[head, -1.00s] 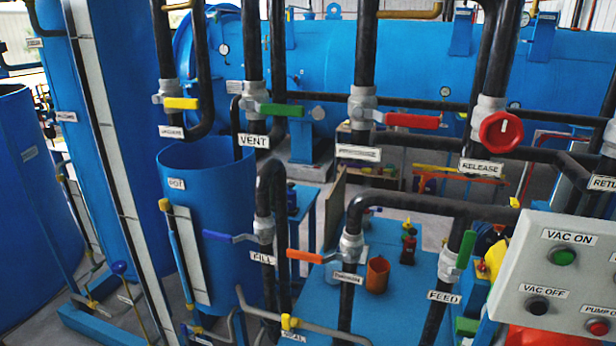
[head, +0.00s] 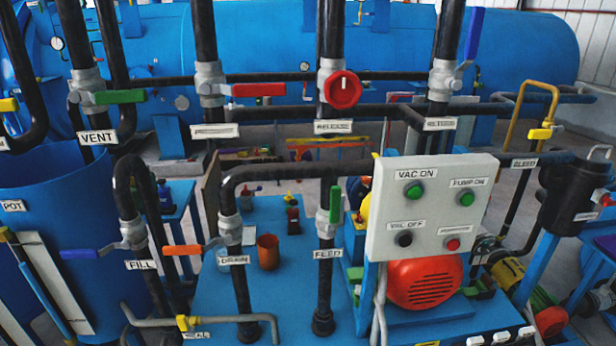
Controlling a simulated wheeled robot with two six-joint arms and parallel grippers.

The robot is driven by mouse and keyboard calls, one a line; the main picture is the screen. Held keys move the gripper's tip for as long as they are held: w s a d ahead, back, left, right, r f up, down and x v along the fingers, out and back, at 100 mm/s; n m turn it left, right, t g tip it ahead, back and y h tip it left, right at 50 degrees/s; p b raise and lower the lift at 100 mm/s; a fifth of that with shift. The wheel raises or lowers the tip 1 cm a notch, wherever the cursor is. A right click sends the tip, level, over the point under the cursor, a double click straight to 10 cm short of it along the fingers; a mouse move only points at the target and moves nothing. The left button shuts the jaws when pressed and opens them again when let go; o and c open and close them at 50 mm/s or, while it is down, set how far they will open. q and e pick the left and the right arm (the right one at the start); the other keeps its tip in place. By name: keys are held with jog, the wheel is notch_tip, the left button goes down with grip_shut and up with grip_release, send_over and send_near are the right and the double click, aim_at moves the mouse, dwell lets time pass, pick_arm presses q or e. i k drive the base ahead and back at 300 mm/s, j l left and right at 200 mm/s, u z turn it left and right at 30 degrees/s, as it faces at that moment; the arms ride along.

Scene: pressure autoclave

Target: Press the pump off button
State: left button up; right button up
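A grey control panel (head: 430,212) stands right of centre in the head view. It carries several round buttons. The green VAC ON button (head: 414,190) is at its upper left and the green PUMP ON button (head: 466,199) at its upper right. The black VAC OFF button (head: 404,239) is at its lower left. A red button (head: 453,244) is at its lower right, below PUMP ON; its label is too blurred to read now. Neither of my grippers shows in this view.
A red motor (head: 425,283) sits just below the panel. Black pipes with valves stand left of it, including the FEED pipe (head: 325,270) and a red RELEASE knob (head: 342,90). A blue pot (head: 60,230) is at the left, a dark canister (head: 572,195) at the right.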

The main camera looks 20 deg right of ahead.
aim_at(453, 245)
jog(key=z, duration=1.4)
